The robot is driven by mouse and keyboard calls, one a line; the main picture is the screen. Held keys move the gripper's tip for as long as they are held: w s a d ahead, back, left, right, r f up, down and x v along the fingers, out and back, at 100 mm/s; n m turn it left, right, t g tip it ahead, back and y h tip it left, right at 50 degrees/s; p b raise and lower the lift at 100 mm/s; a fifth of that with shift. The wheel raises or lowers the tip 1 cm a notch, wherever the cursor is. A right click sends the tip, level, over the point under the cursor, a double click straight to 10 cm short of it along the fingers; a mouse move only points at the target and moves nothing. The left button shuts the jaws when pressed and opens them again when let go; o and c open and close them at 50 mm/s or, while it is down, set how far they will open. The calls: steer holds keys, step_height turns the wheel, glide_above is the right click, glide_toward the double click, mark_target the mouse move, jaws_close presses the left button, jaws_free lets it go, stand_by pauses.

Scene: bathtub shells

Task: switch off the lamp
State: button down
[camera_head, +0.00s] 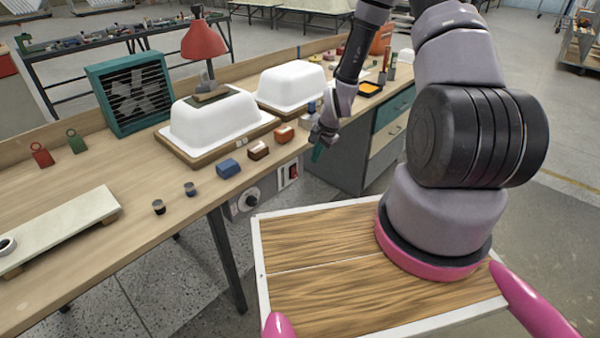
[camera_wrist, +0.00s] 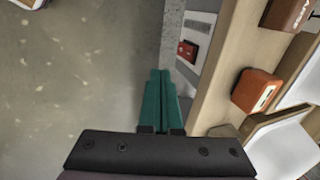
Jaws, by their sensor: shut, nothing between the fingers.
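The lamp (camera_head: 204,40) has a red shade on a dark stem and stands behind the nearer white tub shell on the workbench; I cannot tell whether it is lit. A red rocker switch (camera_head: 293,171) sits in a panel on the bench's front face. It also shows in the wrist view as a red switch (camera_wrist: 187,51) on a pale plate. My gripper (camera_head: 317,154) has teal fingers, shut and empty, just in front of the bench edge, a little above and right of the switch. In the wrist view the closed fingertips (camera_wrist: 160,76) are apart from the switch, pointing just left of it.
A round dial (camera_head: 252,198) is left of the switch. Two white tub shells (camera_head: 215,118) (camera_head: 291,84) stand on the bench. Blue, brown and orange blocks (camera_head: 284,133) line its front edge. A teal fan (camera_head: 132,92) stands at the back. Drawers (camera_head: 385,153) are to the right.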

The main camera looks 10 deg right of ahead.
mark_target(295, 172)
steer(key=shift+f, duration=0.4)
steer(key=w+a+f, duration=0.4)
steer(key=w+f, duration=0.1)
steer(key=f, duration=0.5)
steer(key=shift+w+a, duration=0.15)
steer(key=shift+w, duration=0.15)
